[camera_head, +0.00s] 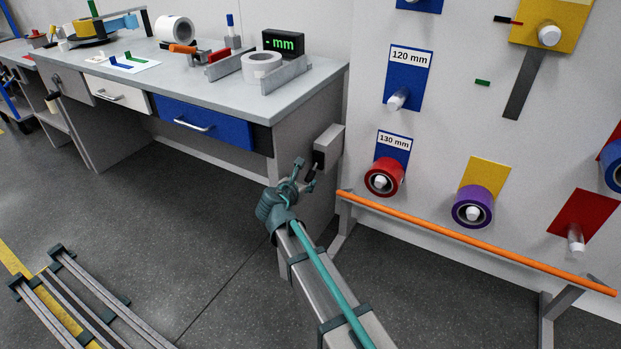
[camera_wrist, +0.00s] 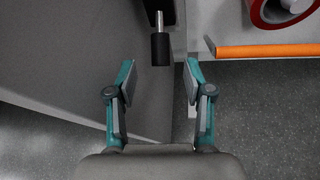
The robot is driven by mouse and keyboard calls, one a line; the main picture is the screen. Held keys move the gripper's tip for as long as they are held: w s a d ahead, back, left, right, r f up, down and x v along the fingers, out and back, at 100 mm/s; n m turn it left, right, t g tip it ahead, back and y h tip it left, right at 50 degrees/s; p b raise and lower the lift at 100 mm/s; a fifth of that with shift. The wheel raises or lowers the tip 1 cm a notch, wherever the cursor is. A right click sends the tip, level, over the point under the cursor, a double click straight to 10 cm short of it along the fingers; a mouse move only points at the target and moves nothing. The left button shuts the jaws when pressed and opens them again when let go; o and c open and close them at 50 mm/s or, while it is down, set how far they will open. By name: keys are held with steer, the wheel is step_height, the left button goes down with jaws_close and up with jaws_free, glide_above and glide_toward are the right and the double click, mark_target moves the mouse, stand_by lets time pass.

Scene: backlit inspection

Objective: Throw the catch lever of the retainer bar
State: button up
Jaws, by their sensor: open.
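The catch lever shows in the wrist view as a short metal rod with a black grip (camera_wrist: 160,50), pointing down the picture from a dark housing (camera_wrist: 152,8). In the head view the lever's grip (camera_head: 311,174) is small and dark, below a grey box (camera_head: 330,145) with a black face at the desk's right end. My gripper (camera_wrist: 159,80) is open and empty. Its fingertips lie on either side of the lever's line, and the grip's end appears just beyond them, apparently untouched. In the head view my gripper (camera_head: 299,176) is beside the lever. I cannot tell which part is the retainer bar.
An orange rail (camera_head: 470,240) on grey legs runs right of my arm, below a white panel (camera_head: 445,130) with tape rolls on pegs. The desk (camera_head: 285,100) with a blue drawer (camera_head: 205,122) stands left. Grey floor rails (camera_head: 85,300) lie at lower left.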

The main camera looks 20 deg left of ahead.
mark_target(309, 176)
steer(key=b+x, duration=0.2)
steer(key=x, duration=0.5)
steer(key=shift+w+f, duration=0.2)
steer(key=shift+w, duration=0.1)
jaws_close()
